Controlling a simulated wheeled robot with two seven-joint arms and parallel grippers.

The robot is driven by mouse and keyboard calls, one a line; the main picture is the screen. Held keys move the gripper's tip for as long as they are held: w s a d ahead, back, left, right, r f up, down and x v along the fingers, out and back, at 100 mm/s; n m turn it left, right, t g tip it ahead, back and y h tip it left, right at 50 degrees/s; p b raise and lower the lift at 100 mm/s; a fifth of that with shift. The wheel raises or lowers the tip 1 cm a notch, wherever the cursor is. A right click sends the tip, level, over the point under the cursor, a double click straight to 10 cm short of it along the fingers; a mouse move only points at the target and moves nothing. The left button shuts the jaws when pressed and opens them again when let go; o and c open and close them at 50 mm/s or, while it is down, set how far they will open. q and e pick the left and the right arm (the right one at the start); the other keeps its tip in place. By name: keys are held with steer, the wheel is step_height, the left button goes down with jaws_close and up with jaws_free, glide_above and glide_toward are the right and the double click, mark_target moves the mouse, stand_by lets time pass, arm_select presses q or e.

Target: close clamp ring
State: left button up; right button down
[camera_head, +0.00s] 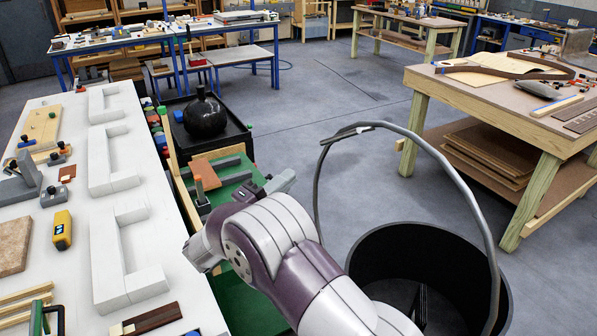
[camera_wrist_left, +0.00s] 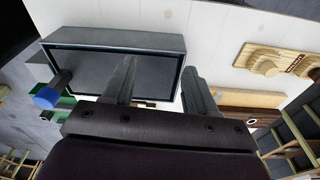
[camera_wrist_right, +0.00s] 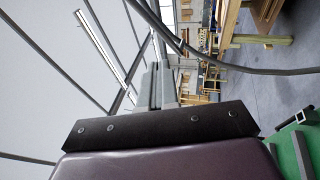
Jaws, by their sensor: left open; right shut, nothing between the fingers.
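The clamp ring (camera_head: 467,187) looks like a thin grey hoop standing upright over a round black drum (camera_head: 410,240) at the lower right of the head view. A small pale fitting shows near its top. In the right wrist view the clamp ring (camera_wrist_right: 230,69) curves past beyond my fingers. My right gripper (camera_head: 283,181) is shut and empty, left of the ring and apart from it; its fingers also show in the right wrist view (camera_wrist_right: 157,85). My left gripper (camera_wrist_left: 160,65) is open, with a grey-framed dark box (camera_wrist_left: 85,68) beyond its fingers. It is outside the head view.
A white table (camera_head: 75,225) with white blocks and tools stands on the left. A black tray (camera_head: 235,130) holds a round black vessel (camera_head: 205,115). A green surface (camera_head: 240,295) lies under my right arm. A wooden workbench (camera_head: 480,105) stands right; grey floor between is clear.

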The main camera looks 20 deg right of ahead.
steer(key=b, duration=0.1)
glide_toward(336, 139)
steer(key=b+x, duration=0.2)
steer(key=x, duration=0.3)
steer(key=shift+w+d, duration=0.3)
steer(key=shift+d, duration=0.05)
steer(key=shift+d+r, duration=0.2)
steer(key=shift+d, duration=0.3)
arm_select(q)
steer(key=f, duration=0.3)
steer(key=shift+s+d, duration=0.25)
steer(key=shift+s, duration=0.1)
